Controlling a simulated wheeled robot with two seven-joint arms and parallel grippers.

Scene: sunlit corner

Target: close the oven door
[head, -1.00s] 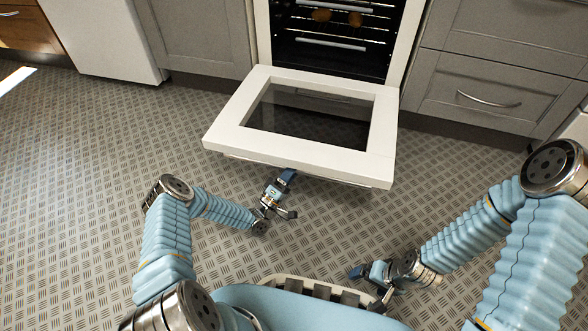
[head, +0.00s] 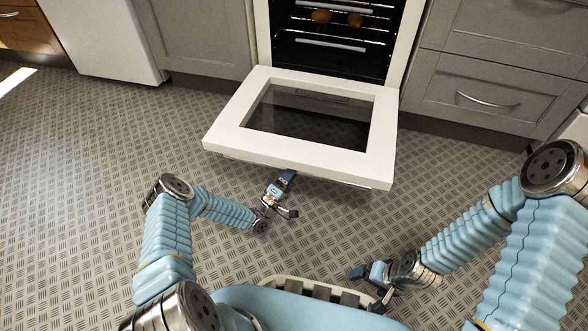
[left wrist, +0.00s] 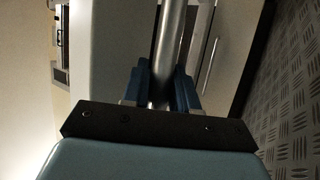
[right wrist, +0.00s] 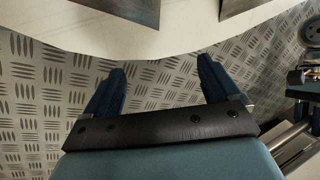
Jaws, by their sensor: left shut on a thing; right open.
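The oven door (head: 225,132) is a white frame with a dark glass window, folded down open in front of the oven (head: 335,40) in the head view. A metal bar handle (head: 325,179) runs along its front edge. My left gripper (head: 287,177) is at that front edge, its fingertips partly hidden by the door. In the left wrist view the blue fingers (left wrist: 162,88) are shut on the metal handle (left wrist: 170,40), one on each side. My right gripper (head: 362,272) is low near my base, away from the door. The right wrist view shows its fingers (right wrist: 160,88) apart with nothing between them.
Inside the oven are racks with round brown items (head: 338,18). Grey cabinets (head: 195,38) and drawers (head: 490,95) flank it. A white appliance (head: 105,40) stands at the left. The patterned metal floor (head: 90,140) is clear on the left.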

